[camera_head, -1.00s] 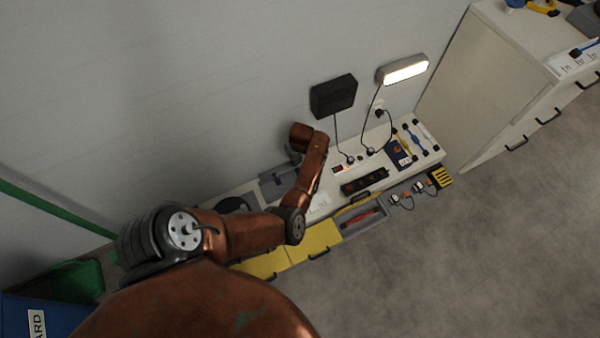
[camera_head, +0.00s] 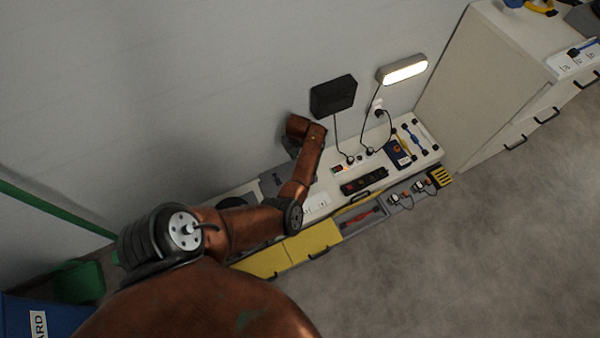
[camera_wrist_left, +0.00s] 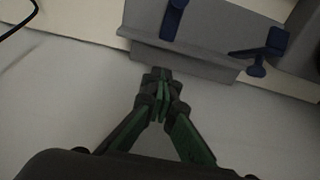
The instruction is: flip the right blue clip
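Two blue clips show in the left wrist view on a grey panel (camera_wrist_left: 205,40). One clip (camera_wrist_left: 173,20) is at the top middle. The other clip (camera_wrist_left: 264,52) sits at the panel's right side, with a part hanging past its lower edge. I cannot tell which one is the right clip. My left gripper (camera_wrist_left: 160,82) has its green-and-black fingers together with nothing visible between them. Its tips are near the panel's lower edge, apart from both clips. In the head view the left gripper (camera_head: 291,146) is mostly hidden behind my arm. My right gripper is not in view.
A narrow white bench (camera_head: 325,195) runs along the wall, with a black power strip (camera_head: 364,182) on it. A lit lamp (camera_head: 403,71) and a black box (camera_head: 333,97) are above it. Yellow drawers (camera_head: 313,241) are in front. A white cabinet (camera_head: 490,90) stands right.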

